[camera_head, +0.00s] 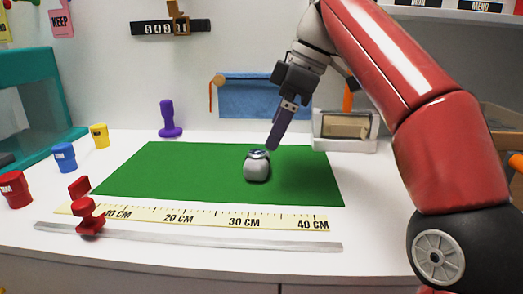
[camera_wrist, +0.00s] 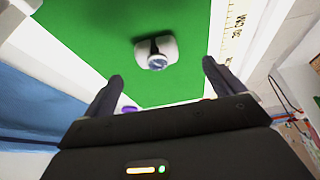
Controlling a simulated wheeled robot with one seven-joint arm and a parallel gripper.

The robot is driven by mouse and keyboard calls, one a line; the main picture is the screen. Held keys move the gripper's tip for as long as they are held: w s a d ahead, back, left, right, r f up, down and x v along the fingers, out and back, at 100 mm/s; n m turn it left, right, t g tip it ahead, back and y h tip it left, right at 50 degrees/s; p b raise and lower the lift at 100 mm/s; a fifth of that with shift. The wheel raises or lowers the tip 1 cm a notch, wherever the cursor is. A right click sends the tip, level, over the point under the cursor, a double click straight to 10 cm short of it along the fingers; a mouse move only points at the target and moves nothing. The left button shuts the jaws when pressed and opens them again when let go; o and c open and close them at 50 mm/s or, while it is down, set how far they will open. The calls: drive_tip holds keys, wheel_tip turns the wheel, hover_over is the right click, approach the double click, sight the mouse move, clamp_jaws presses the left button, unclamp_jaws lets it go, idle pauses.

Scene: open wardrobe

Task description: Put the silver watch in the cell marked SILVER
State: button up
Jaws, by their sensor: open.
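A watch with a bluish round dial, silvery rim and dark strap sits on a small pale cushion on the green mat. The watch (camera_head: 259,152) is at the cushion's top in the head view; in the wrist view the watch (camera_wrist: 157,61) lies beyond and between my fingertips. My gripper (camera_head: 273,146) is open and empty, tilted down just right of the watch in the head view; both fingers of the gripper (camera_wrist: 160,72) show in the wrist view. No cell marked SILVER is visible.
The green mat (camera_head: 190,170) is otherwise clear. A yellow ruler (camera_head: 210,218) and metal bar with a red slider (camera_head: 90,215) lie in front. Red (camera_head: 15,189), blue (camera_head: 64,157) and yellow (camera_head: 99,135) pots stand left. A purple stamp-like object (camera_head: 169,118) and a framed box (camera_head: 345,128) stand behind.

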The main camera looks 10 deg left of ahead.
sight(261, 152)
drive_tip(key=b+x, duration=0.1)
drive_tip(key=x, duration=0.1)
drive_tip(key=b+x, duration=0.1)
drive_tip(key=x, duration=0.2)
drive_tip(key=b+x, duration=0.1)
drive_tip(key=x, duration=0.1)
drive_tip(key=shift+w+a+f, duration=0.3)
drive_tip(key=shift+w+a, duration=0.05)
drive_tip(key=shift+a, duration=0.05)
drive_tip(key=shift+r, duration=0.1)
drive_tip(key=c, duration=1.2)
